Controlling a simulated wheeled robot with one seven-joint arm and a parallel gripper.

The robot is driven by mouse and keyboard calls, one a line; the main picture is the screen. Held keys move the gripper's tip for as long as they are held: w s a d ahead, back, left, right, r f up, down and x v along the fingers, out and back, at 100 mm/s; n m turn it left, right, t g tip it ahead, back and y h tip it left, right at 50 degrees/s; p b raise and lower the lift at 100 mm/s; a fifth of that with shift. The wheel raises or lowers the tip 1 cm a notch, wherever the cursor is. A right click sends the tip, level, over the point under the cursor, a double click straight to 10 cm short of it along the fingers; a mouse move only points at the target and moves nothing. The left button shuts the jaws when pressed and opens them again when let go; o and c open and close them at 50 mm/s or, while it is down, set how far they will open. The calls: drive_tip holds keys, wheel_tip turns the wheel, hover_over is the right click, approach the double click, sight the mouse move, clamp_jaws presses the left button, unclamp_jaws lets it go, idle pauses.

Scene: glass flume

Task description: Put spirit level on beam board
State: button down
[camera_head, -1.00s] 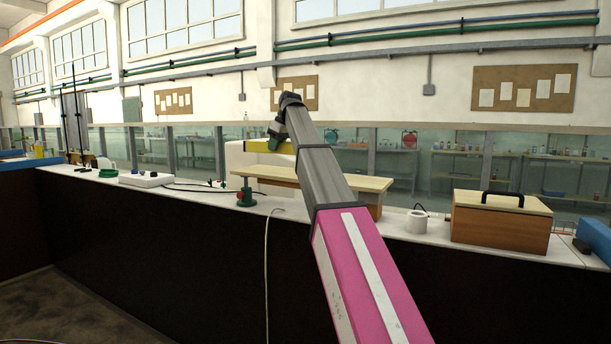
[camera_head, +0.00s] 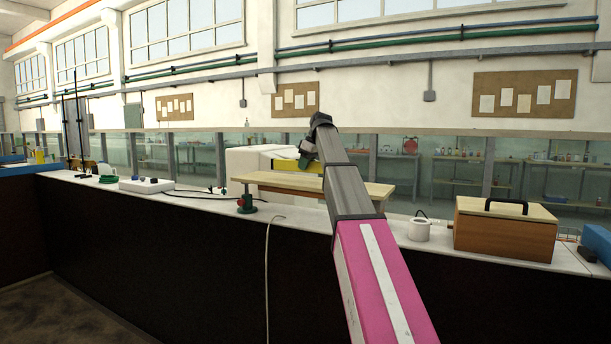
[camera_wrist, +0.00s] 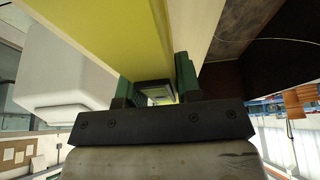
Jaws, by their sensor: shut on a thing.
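The yellow spirit level (camera_head: 288,166) is held by my gripper (camera_head: 307,155), which is shut on it. In the head view it shows just above or at the far side of the top of the pale wooden beam board (camera_head: 270,180); I cannot tell whether they touch. In the wrist view the yellow level (camera_wrist: 105,35) runs up from between the green finger pads of my gripper (camera_wrist: 155,85). The pale beam board (camera_wrist: 190,25) lies alongside it in that view. My arm hides part of the board and level in the head view.
A white box-like block (camera_head: 240,160) stands behind the board. A green clamp-like stand (camera_head: 246,202) is at its left end. A white cup (camera_head: 419,230) and a wooden box with a black handle (camera_head: 505,228) stand to the right. Glass runs behind the bench.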

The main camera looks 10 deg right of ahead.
drive_tip(key=shift+f, duration=2)
drive_tip(key=c, duration=0.8)
unclamp_jaws()
drive_tip(key=v, duration=1.2)
drive_tip(key=shift+a, duration=0.1)
